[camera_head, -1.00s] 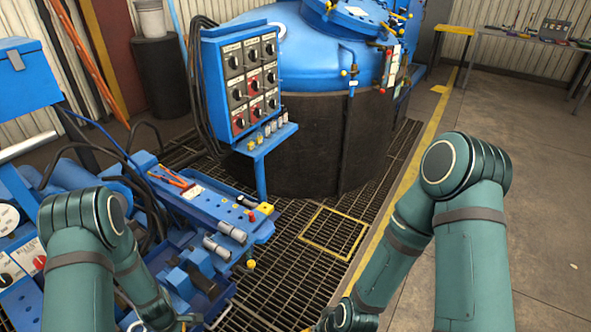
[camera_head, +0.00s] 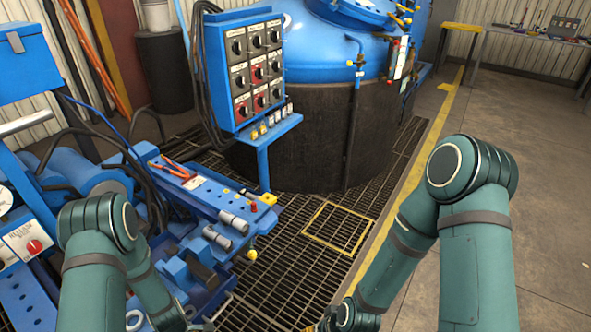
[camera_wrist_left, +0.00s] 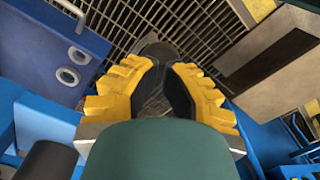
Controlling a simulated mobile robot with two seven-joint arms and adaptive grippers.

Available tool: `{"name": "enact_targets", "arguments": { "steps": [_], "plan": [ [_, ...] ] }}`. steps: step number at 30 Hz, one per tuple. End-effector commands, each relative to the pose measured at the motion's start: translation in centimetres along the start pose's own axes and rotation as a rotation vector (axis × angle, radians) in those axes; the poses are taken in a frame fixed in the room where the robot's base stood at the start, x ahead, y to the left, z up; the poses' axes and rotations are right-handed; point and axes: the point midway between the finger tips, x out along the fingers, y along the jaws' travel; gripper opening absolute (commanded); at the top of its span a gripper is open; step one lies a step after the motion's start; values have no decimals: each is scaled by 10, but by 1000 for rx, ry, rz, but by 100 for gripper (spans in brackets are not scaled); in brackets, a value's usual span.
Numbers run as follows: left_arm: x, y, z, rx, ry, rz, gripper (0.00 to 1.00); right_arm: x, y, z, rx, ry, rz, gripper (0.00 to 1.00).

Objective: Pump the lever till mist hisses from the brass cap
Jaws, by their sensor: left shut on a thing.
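My left gripper (camera_wrist_left: 158,90) has yellow ridged fingers closed on a dark, rounded handle end (camera_wrist_left: 160,50) that shows just past the fingertips. I take it for the lever; its rest is hidden by the fingers and wrist. In the head view my left arm reaches down over the front of a blue machine (camera_head: 205,195), with the gripper mostly cut off at the bottom edge. I cannot pick out the brass cap for certain, and no mist shows. My right arm reaches down at the bottom middle, and its gripper fingers are outside the picture.
A control box with rotary switches (camera_head: 250,75) stands behind the machine. A blue-topped furnace (camera_head: 310,140) is at the back. Floor grating with a yellow-framed hatch (camera_head: 335,230) lies right of the machine. Concrete floor (camera_head: 530,210) at the right is clear.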

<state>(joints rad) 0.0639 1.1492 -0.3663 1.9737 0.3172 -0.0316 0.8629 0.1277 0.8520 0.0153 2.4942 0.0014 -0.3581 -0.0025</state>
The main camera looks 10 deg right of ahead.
Motion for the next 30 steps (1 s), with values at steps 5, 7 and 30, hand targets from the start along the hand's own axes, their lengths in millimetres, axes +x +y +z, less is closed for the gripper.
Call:
{"name": "enact_targets", "arguments": {
  "steps": [5,7,30],
  "plan": [
    [6,-1,2,-1,0,1,0,0,0,-1,-1,3,0,47],
    [1,0,1,-1,0,1,0,-3,-1,-1,0,2,0,47],
    [-102,12,-20,0,-1,0,0,-70,-26,1,7,-20,-1,47]
  ]
}}
